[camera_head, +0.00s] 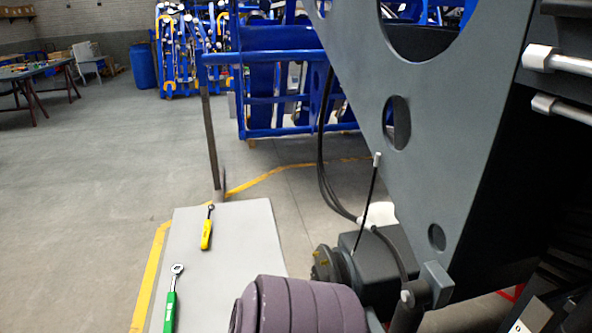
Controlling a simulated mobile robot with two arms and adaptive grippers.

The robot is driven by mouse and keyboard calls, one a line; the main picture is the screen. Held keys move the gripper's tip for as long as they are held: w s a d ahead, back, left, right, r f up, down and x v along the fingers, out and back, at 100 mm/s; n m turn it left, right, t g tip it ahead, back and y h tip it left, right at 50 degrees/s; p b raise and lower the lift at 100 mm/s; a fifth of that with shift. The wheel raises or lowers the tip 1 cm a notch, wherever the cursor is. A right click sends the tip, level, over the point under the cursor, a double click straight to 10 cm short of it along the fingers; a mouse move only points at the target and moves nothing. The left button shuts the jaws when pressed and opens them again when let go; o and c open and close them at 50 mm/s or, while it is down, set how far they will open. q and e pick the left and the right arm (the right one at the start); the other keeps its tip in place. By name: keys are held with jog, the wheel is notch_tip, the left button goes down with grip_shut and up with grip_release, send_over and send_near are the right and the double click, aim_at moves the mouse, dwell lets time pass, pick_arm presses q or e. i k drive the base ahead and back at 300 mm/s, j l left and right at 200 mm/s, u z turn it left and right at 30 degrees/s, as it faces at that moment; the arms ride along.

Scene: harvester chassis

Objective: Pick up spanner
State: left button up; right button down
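Two hand tools lie on a light grey tabletop (245,250) at the lower left of the middle. One has a green handle (170,312) and a metal ring-like head pointing away from me; its lower end is near the bottom edge of the picture. The other has a yellow handle (206,236) and a dark, thin head, and lies farther back. Which of them is the spanner I cannot tell for sure. The tools lie apart from each other. Neither of my grippers shows in this view.
A large dark grey chassis plate (450,120) with round holes fills the right side. A ribbed purple-grey cylinder (300,305) covers the tabletop's near right part. Black cables (325,180) hang beside the plate. Blue frames (290,100) stand behind. The floor at left is open.

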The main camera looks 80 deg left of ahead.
aim_at(205, 242)
jog(key=u, duration=3.4)
jog(key=z, duration=2.45)
jog(key=u, duration=2.45)
jog(key=z, duration=0.35)
